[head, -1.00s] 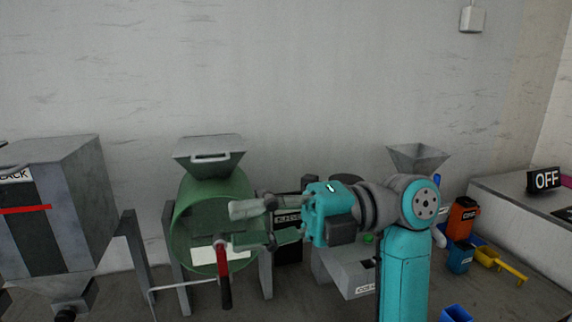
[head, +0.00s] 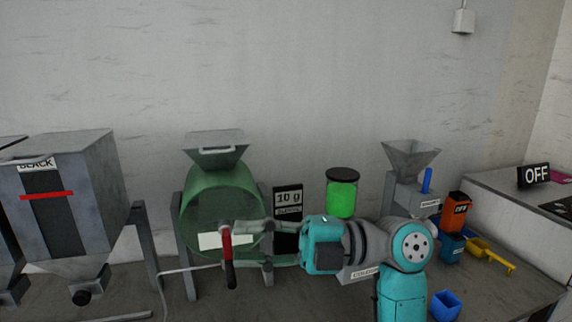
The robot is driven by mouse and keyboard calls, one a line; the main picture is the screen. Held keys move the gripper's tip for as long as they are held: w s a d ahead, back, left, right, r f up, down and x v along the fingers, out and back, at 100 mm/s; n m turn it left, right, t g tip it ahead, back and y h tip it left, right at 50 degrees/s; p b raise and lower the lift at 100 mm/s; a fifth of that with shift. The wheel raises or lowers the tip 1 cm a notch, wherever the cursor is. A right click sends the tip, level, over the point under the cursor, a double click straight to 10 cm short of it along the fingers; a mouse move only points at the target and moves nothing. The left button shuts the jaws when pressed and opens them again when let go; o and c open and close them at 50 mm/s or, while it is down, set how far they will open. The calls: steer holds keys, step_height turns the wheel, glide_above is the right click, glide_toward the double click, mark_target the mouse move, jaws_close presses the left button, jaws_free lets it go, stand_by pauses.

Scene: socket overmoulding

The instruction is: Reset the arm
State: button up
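My teal and grey arm reaches left across the bench. My gripper (head: 244,244) points left in front of the green drum (head: 188,228), its two fingers apart, one above the other, with no object seen between them. The red crank handle (head: 228,258) of the drum hangs down just left of the fingertips. I cannot tell whether the fingers touch it. Part of the drum's lower front is hidden behind the gripper.
A grey hopper labelled BLACK (head: 90,190) stands at the left. Behind my arm are a display reading 10 g (head: 288,198) and a green jar (head: 342,196).

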steer(key=w+d+f+m+t+h, duration=0.1)
steer(key=w+d+f+m+t, duration=0.1)
steer(key=f+m+t, duration=0.6)
steer(key=w+d+f+m+t+h, duration=0.2)
steer(key=f+m+t, duration=0.2)
steer(key=f+m, duration=0.75)
steer(key=s+d+f+m+t+h, duration=0.2)
steer(key=s+d+f+m+h, duration=0.2)
steer(key=f, duration=0.5)
steer(key=s+d+f+m+t+h, duration=0.2)
steer(key=s+d+f+m+h, duration=0.15)
steer(key=f, duration=0.55)
steer(key=s+d+f+m+h, duration=0.3)
steer(key=s+d, duration=0.2)
steer(key=s, duration=0.4)
steer(key=s+d+f+m+h, duration=0.3)
steer(key=s+d+f+h, duration=0.1)
steer(key=s, duration=0.4)
steer(key=s+d+r+m, duration=0.1)
steer(key=s+r, duration=0.1)
steer(key=s, duration=0.5)
steer(key=s+d+r+h, duration=0.1)
steer(key=s+r, duration=0.2)
steer(key=s, duration=0.5)
steer(key=shift+d+r+m+t, duration=0.3)
steer(key=shift+r+m+t, duration=0.05)
steer(key=shift+m+t, duration=0.05)
